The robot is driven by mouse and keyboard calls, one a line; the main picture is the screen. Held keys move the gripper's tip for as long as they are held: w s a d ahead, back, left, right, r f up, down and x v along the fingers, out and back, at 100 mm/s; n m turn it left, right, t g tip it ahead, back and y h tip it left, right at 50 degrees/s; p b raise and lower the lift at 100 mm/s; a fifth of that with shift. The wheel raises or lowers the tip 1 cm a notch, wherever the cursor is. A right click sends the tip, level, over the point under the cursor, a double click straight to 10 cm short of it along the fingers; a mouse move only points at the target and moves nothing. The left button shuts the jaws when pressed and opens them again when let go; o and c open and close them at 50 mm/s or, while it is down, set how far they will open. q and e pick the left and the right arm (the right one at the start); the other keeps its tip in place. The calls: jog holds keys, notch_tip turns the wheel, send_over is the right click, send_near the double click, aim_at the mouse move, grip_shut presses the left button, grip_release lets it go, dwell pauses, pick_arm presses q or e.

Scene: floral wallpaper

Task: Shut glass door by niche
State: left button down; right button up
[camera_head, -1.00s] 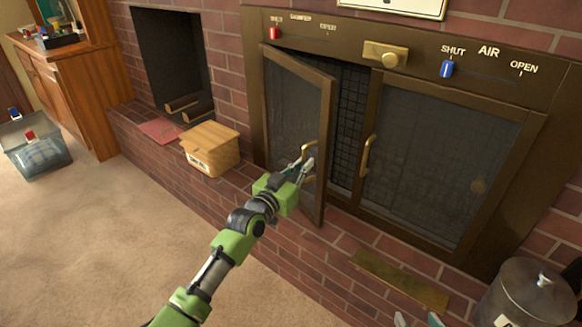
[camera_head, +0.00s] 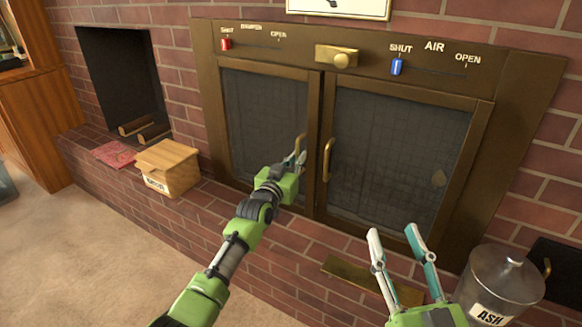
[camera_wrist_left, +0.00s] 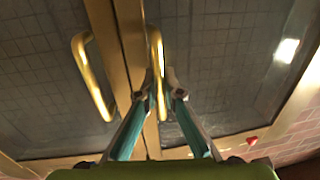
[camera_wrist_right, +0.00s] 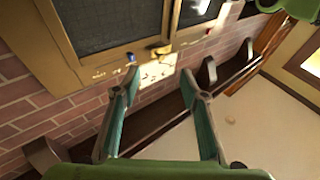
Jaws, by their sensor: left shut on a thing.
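The left glass door (camera_head: 262,125), nearer the niche, lies flush or nearly flush with its brass frame, beside the shut right glass door (camera_head: 395,150). My left gripper (camera_head: 295,158) is at the left door's inner edge, shut on its brass door handle (camera_wrist_left: 159,70). The gripper hides part of the handle in the head view. The niche (camera_head: 115,85) is a dark opening with logs at the left. My right gripper (camera_head: 394,232) is open and empty in front of the right door's lower part; it also shows in the right wrist view (camera_wrist_right: 157,88).
The right door has its own brass handle (camera_head: 328,160), just right of my left gripper. A wooden box (camera_head: 168,168) and red cloth (camera_head: 114,154) sit on the brick ledge. A metal ash bin (camera_head: 500,285) stands at lower right. The carpet (camera_head: 80,260) at lower left is clear.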

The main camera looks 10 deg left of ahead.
pick_arm(q)
jog(key=shift+w+d+b, duration=0.3)
jog(key=shift+w+d, duration=0.1)
jog(key=shift+w, duration=0.15)
jog(key=shift+w+r, duration=0.1)
jog(key=shift+r, duration=0.05)
pick_arm(e)
jog(key=s+r+t, duration=0.1)
jog(key=r+t, duration=0.1)
jog(key=r, duration=0.1)
jog(key=s+r+t+y, duration=0.1)
jog(key=r, duration=0.1)
jog(key=shift+s+a+r, duration=0.1)
jog(key=shift+s+r, duration=0.1)
jog(key=shift+s, duration=0.1)
pick_arm(q)
jog(key=shift+r, duration=0.1)
jog(key=c, duration=2.4)
grip_release()
jog(key=shift+d, duration=0.1)
jog(key=shift+c, duration=0.2)
jog(key=shift+w+d+f, duration=0.1)
jog(key=shift+w+f, duration=0.1)
jog(key=shift+f, duration=0.05)
pick_arm(e)
jog(key=shift+w+f, duration=0.1)
jog(key=shift+w, duration=0.1)
pick_arm(q)
jog(key=shift+s, duration=0.15)
